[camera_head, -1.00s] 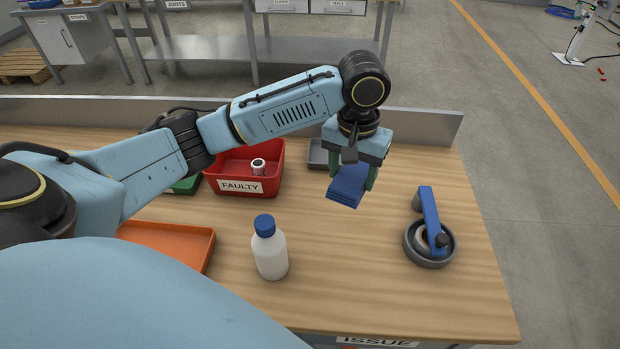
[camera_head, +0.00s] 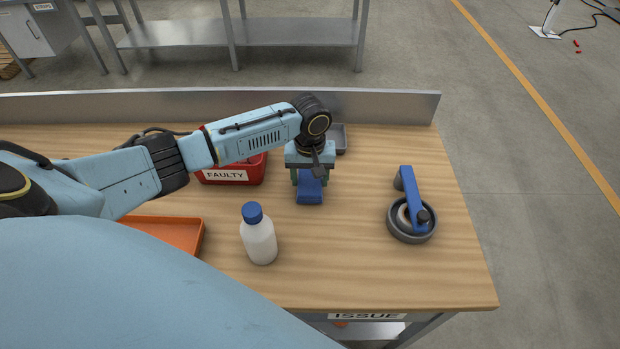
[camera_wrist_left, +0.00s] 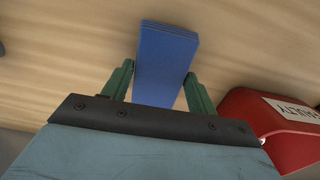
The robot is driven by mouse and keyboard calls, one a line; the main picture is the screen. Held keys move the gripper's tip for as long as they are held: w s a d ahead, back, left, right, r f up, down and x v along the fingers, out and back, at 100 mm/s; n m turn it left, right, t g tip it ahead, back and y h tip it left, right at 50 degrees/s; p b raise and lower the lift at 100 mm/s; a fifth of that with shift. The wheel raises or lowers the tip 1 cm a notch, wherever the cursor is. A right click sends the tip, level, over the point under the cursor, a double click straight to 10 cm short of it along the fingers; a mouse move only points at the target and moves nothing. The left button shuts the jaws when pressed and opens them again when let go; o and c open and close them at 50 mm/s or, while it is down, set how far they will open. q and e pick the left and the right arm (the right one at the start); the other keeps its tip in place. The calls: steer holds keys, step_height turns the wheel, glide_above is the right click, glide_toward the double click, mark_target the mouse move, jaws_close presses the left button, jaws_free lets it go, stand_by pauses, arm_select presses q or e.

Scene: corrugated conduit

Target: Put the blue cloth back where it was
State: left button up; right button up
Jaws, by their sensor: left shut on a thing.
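The folded blue cloth (camera_head: 310,190) is in my left gripper (camera_head: 310,179), near the middle of the table in the head view. In the left wrist view the cloth (camera_wrist_left: 166,62) stands between the two green fingers of the gripper (camera_wrist_left: 161,82), which touch its sides. The wooden table top shows behind it; I cannot tell whether the cloth touches the table. My right gripper is not in view.
A red bin labelled FAULTY (camera_head: 226,176) is just left of the gripper. A small grey tray (camera_head: 341,138) is behind it, partly hidden. The front right is clear.

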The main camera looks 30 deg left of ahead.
mark_target(310, 180)
arm_select(q)
steer(key=shift+f, duration=0.25)
steer(key=shift+f, duration=0.1)
steer(key=o, duration=0.9)
steer(key=shift+o, duration=0.2)
step_height(310, 180, up, 12)
steer(key=p, duration=0.1)
steer(key=shift+p, duration=0.3)
